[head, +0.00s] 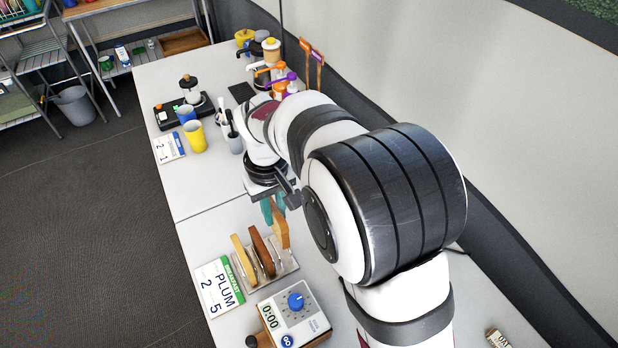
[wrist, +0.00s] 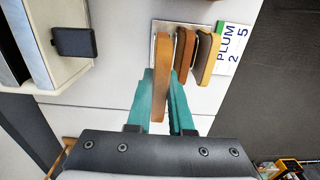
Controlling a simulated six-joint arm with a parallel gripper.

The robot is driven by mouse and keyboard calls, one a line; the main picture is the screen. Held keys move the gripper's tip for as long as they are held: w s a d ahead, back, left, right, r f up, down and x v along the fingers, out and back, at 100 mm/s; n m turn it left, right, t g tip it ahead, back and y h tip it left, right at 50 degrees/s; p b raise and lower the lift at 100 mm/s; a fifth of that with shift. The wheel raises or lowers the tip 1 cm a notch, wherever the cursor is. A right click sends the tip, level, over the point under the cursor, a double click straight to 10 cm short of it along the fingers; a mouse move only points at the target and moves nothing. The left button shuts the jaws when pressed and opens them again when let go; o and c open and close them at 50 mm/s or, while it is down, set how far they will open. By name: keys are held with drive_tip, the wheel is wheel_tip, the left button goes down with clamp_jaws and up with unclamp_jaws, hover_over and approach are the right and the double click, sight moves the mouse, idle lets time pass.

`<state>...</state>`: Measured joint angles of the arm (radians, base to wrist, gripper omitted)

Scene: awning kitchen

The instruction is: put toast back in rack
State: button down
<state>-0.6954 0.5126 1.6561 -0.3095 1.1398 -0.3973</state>
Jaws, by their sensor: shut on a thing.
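My gripper (head: 272,210) is shut on a tan slice of toast (head: 281,232), with its teal fingers on either side of the slice. In the wrist view the held slice (wrist: 158,80) stands on edge between the fingertips (wrist: 160,102). The metal toast rack (head: 284,274) stands on the white table below. Two other slices stand in it, a dark brown one (head: 262,252) and a golden one (head: 243,260). The held slice is at the rack's right end, roughly parallel to the others. I cannot tell whether its lower edge is in a slot or above it.
A card reading PLUM 2 5 (head: 220,287) lies left of the rack. A timer with a blue dial (head: 296,308) stands in front of it. A cream box with a black tab (wrist: 73,42) is at the left in the wrist view. Cups (head: 196,138) stand farther back.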

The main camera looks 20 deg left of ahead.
drive_tip(key=shift+f, duration=4.6)
drive_tip(key=c, duration=0.5)
unclamp_jaws()
drive_tip(key=shift+r, duration=3.55)
